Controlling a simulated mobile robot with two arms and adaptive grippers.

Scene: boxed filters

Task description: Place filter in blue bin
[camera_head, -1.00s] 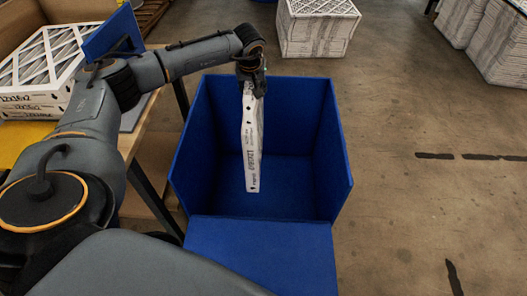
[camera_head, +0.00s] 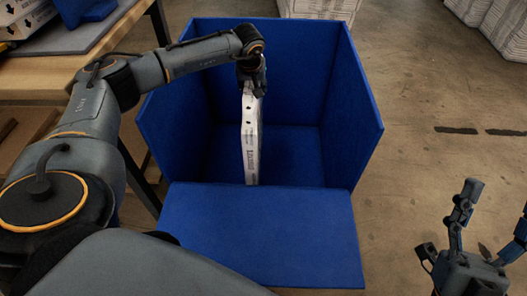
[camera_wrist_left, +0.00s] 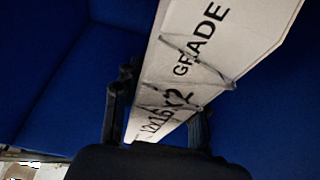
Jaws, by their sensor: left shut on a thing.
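The filter (camera_head: 250,140), a thin white boxed panel with dark print, hangs upright on its narrow side from my left gripper (camera_head: 253,86). The left wrist view shows my left gripper's fingers on either side of the filter (camera_wrist_left: 190,70), with "12x16x2" and "GRADE" printed on it. The blue bin (camera_head: 352,110) is open at the top, with a low front flap (camera_head: 265,235). The filter hangs within the bin's outline; whether its lower end touches the floor of the bin I cannot tell. My right gripper (camera_head: 495,208) is open and empty at the lower right, outside the bin.
A wooden table (camera_head: 95,75) with a boxed filter and a blue item on it stands at the left, close to the bin. White stacks of filters (camera_head: 318,8) stand on the floor behind and at the upper right.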

